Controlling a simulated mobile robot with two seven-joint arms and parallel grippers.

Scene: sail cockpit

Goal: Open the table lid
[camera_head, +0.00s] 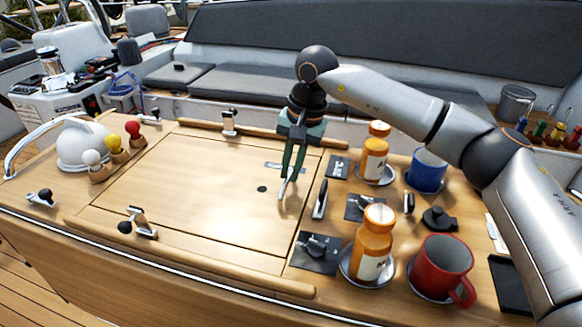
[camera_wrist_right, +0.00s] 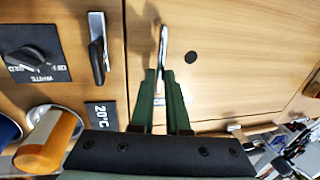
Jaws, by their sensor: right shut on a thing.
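The table lid (camera_head: 185,185) is a pale wooden panel lying flat in the table top, with a small dark round hole. It also fills the upper right of the wrist view (camera_wrist_right: 225,75). A slim metal handle (camera_head: 284,189) is at the lid's right part; it shows in the wrist view (camera_wrist_right: 163,45) too. My right gripper (camera_head: 290,178) comes down from above with its green fingers (camera_wrist_right: 161,80) shut on this handle. The fingers partly hide the handle and its metal plate. My left gripper is not in view.
To the right stand orange bottles (camera_head: 372,243), a red mug (camera_head: 441,267) and a blue mug (camera_head: 427,170). A black lever (camera_head: 320,199) is beside the lid. A white kettle (camera_head: 82,144) and small coloured-top shakers (camera_head: 115,148) stand left. Wooden rails (camera_head: 190,246) run along the table's edges.

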